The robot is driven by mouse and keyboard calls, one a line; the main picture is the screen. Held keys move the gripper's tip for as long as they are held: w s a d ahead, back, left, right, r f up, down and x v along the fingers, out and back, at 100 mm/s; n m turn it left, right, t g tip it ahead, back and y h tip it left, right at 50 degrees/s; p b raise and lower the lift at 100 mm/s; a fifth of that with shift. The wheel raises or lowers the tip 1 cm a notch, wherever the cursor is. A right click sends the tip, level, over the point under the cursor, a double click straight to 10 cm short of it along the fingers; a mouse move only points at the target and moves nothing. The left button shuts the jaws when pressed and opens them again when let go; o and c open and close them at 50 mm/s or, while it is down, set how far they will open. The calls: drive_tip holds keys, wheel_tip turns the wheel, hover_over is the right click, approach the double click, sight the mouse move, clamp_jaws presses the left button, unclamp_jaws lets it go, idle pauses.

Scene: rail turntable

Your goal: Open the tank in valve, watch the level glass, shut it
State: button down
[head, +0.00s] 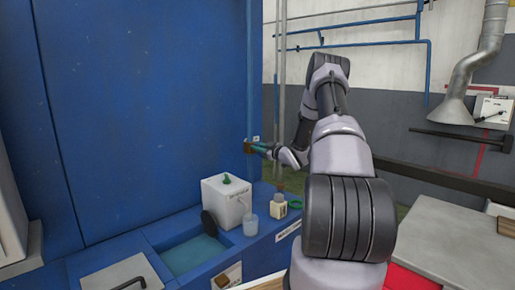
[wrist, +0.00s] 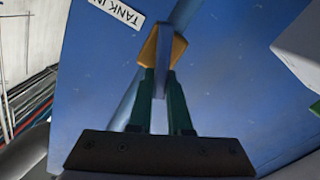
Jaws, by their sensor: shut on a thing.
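The tank in valve shows as a small brownish-yellow body (head: 248,147) on the blue vertical pipe at the corner of the blue panel. In the wrist view, the valve (wrist: 176,48) is yellow with a grey-blue lever (wrist: 161,76) pointing down toward my gripper. A white label reading "TANK IN" (wrist: 118,12) is beside it, partly cut off. My gripper (wrist: 161,88) has its green fingers shut on the lever, one on each side. In the head view, my gripper (head: 260,148) is at the valve. I cannot make out the level glass in either view.
A grey-topped table (head: 455,247) is at right.

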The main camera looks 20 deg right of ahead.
drive_tip(key=c, duration=0.8)
unclamp_jaws()
drive_tip(key=shift+c, duration=0.2)
drive_tip(key=shift+s, duration=0.1)
drive_tip(key=v, duration=1)
drive_tip(key=shift+s, duration=0.35)
drive_tip(key=shift+d, duration=0.15)
